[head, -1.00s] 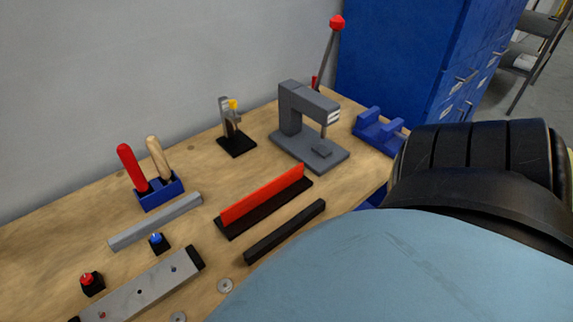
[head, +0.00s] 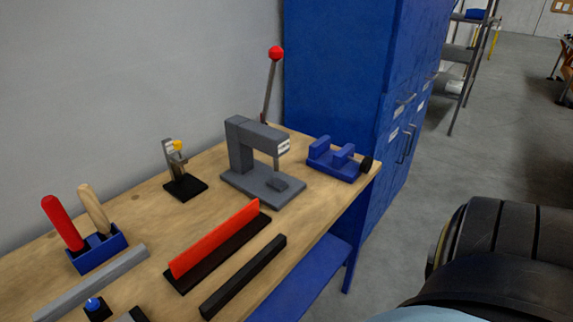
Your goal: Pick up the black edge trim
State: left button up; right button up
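A long black bar (head: 244,276), which looks like the black edge trim, lies flat near the front edge of the wooden workbench (head: 150,208). It runs parallel to a red strip (head: 215,238) standing upright on a black base, with a narrow gap between them. Nothing touches the bar. Neither of my grippers shows in the head view. Only part of my arm shows at the lower right, off the bench.
A grey press (head: 262,170) with a red-knobbed lever, a blue vise (head: 338,160), a small clamp (head: 182,178) and a blue tool holder (head: 97,250) stand on the bench. A grey bar (head: 92,284) lies at left. A blue cabinet (head: 340,70) stands behind; floor is clear at right.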

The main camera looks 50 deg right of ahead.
aim_at(217, 302)
jog(key=z, duration=0.3)
jog(key=i, duration=0.3)
jog(key=z, duration=1.15)
